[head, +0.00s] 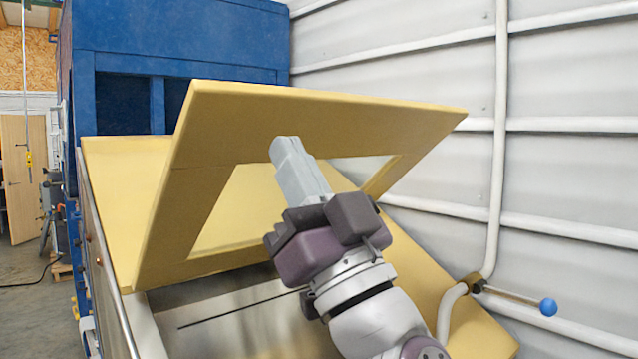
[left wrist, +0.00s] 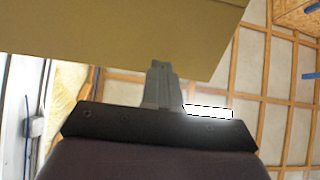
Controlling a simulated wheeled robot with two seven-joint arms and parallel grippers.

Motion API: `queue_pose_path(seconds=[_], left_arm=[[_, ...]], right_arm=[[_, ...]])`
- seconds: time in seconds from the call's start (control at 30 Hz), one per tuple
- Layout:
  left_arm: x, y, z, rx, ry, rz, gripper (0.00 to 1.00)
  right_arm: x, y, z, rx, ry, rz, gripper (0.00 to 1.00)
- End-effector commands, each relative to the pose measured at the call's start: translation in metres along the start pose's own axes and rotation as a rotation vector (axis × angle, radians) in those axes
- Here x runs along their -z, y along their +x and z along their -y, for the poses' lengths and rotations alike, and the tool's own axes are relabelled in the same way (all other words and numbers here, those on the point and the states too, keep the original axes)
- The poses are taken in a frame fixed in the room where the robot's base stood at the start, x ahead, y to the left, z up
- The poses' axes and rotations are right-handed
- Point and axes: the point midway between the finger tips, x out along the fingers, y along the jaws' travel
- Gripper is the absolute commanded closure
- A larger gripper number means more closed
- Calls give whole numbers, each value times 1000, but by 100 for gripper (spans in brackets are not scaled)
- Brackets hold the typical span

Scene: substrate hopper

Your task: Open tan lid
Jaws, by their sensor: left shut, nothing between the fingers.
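The tan lid (head: 330,112) is tilted up over the hopper in the head view, with a window-like opening in its middle. Through the opening a tan inner surface of the hopper shows. My left gripper (head: 287,143) is shut and empty, its grey fingers pointing up in front of the lid's opening and upper band. In the left wrist view the shut fingers (left wrist: 159,66) reach the lower edge of a tan panel (left wrist: 120,35), seemingly the lid. I cannot tell whether they touch it. My right gripper is not in view.
The hopper's metal rim (head: 105,250) runs along the left, with an open cavity below the lid. A blue machine (head: 180,35) stands behind. A lever with a blue ball knob (head: 547,307) sticks out at the right, near a white ribbed wall (head: 570,165).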

Motion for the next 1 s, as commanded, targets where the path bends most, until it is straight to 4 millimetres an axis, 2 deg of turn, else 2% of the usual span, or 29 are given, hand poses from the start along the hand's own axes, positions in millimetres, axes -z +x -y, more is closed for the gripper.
queue_pose_path(seconds=[0.03,0.2,0.63,0.9,1.0], left_arm=[[3,11,0,1,2,0,100],[1,26,0,-1,0,0,100],[1,31,0,0,-1,3,100],[7,84,0,1,1,109,100],[4,94,0,0,0,139,100]], right_arm=[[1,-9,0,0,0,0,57],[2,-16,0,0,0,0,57],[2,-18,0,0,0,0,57],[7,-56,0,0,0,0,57],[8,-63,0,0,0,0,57]])
